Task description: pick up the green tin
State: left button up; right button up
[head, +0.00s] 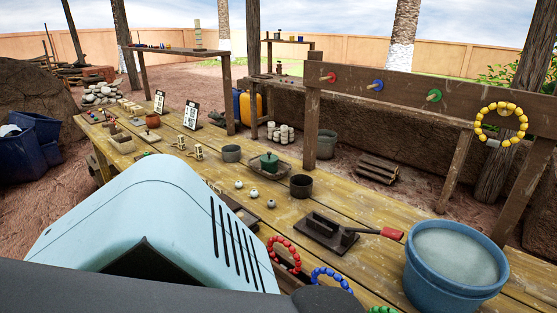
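A small dark green lidded vessel (269,162) stands upright on a shallow dark tray (256,170) near the middle of the wooden table. It is the only green container I can make out, but it is too small to be sure that it is the tin. Nothing holds it. A large pale blue casing with dark slots fills the lower left and hides part of the table. Neither of my grippers shows.
A grey pot (231,154) and a dark cup (301,186) stand near the vessel. Several small pale balls lie in front. A blue bucket (455,270) and a red-handled tool (380,234) are at right. Bead rings (284,254) hang at the front edge.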

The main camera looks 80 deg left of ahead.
aim_at(273, 168)
jog(key=i+j+u, duration=0.15)
jog(key=i, duration=0.2)
jog(key=u, duration=2.4)
